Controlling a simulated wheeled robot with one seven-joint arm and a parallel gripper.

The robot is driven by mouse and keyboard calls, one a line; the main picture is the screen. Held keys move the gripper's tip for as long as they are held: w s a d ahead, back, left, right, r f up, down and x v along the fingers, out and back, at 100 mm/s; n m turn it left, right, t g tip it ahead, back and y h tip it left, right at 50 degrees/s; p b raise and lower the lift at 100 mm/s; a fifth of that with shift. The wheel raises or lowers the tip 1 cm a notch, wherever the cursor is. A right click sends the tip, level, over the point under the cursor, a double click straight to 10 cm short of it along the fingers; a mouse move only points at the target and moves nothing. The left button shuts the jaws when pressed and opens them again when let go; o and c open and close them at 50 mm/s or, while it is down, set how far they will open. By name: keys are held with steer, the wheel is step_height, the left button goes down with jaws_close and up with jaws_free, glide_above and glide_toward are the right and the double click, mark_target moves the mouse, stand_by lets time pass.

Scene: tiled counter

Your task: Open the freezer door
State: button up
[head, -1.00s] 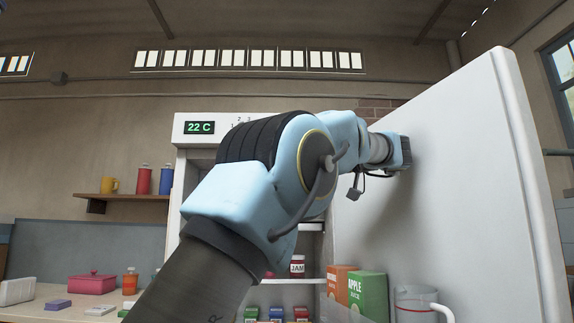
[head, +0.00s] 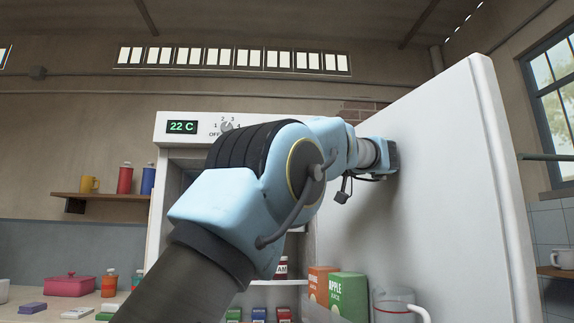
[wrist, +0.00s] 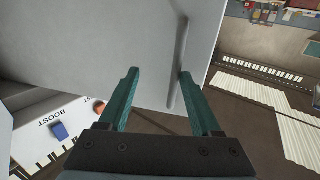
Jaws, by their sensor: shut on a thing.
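The white freezer door (head: 450,180) stands swung open at the right of the freezer (head: 156,205) in the head view. It also fills the upper middle of the wrist view (wrist: 110,35). A thin grey handle (wrist: 183,45) runs along the door near its edge. My gripper (wrist: 160,75) has its two teal fingers at the handle, whose lower end lies between them, close to the right finger. The fingers look spread and their exact contact is unclear. In the head view my wrist reaches the door's upper part, and the fingertips are hidden.
Juice cartons (head: 347,293) and a clear jug (head: 392,304) stand low in front of the door. A counter at the left holds a pink box (head: 70,285). A shelf (head: 100,196) with a mug and bottles is on the wall.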

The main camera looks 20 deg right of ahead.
step_height(320, 180, up, 10)
steer(key=p, duration=0.4)
stand_by(0.5)
